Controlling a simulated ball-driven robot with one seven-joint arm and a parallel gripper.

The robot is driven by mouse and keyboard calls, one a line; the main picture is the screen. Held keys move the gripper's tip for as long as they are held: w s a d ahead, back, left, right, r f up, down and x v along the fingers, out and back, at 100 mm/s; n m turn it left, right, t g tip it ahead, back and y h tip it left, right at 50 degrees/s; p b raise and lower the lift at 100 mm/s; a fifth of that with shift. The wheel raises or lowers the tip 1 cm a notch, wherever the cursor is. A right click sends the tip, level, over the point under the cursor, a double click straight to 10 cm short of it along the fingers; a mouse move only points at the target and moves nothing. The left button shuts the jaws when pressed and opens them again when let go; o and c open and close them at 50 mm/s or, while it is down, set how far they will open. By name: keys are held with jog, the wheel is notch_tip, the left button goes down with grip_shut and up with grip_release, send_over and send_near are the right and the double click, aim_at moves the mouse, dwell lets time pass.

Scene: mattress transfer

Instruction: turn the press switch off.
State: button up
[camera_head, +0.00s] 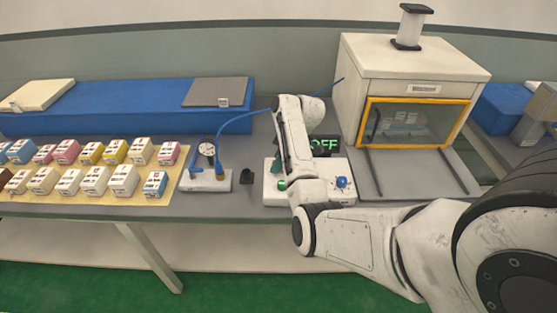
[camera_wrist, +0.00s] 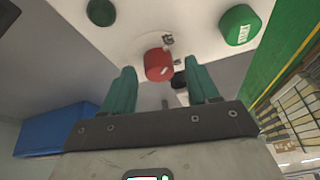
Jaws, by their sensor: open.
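The press switch panel (camera_head: 338,167) is a white box on the bench in the head view, partly covered by my arm. Its dark display (camera_head: 324,146) shows green letters that read OFF. A blue knob (camera_head: 341,182) sits at its right side. In the wrist view, my gripper (camera_wrist: 164,72) is open, with two teal fingers apart. A red button (camera_wrist: 158,64) lies between the fingertips, and I cannot tell whether they touch it.
A white cabinet (camera_head: 415,62) with a yellow-framed window stands right of the panel. A gauge stand (camera_head: 206,180) with a blue hose is to the left. Several small boxes stand on a yellow mat (camera_head: 85,199). A blue mattress-like block (camera_head: 130,108) lies behind.

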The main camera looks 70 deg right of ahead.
jog(key=p+v, duration=0.2)
jog(key=v, duration=0.8)
jog(key=shift+r, duration=0.35)
jog(key=shift+m+g+h, duration=0.4)
jog(key=w+a+f, duration=0.1)
jog(key=a, duration=0.2)
jog(key=a+f, duration=0.2)
jog(key=a, duration=0.1)
jog(key=w+a+f, duration=0.1)
jog(key=a, duration=0.2)
jog(key=shift+w+a+f, duration=0.25)
jog(key=shift+w+f, duration=0.05)
jog(key=shift+w, duration=0.05)
jog(key=s+a+f+m+t, duration=0.1)
jog(key=s+a, duration=0.1)
jog(key=a, duration=1.2)
jog(key=s+a+f, duration=0.1)
jog(key=s+a, duration=0.2)
jog(key=a, duration=1.1)
jog(key=s+f+m+g+b, duration=0.1)
jog(key=s+f+g+b, duration=0.2)
jog(key=s+f, duration=0.7)
jog(key=shift+s+d+g+h+b, duration=0.3)
jog(key=shift+s+d+h+b, duration=0.15)
jog(key=shift+b, duration=0.4)
jog(key=shift+a+f, duration=0.1)
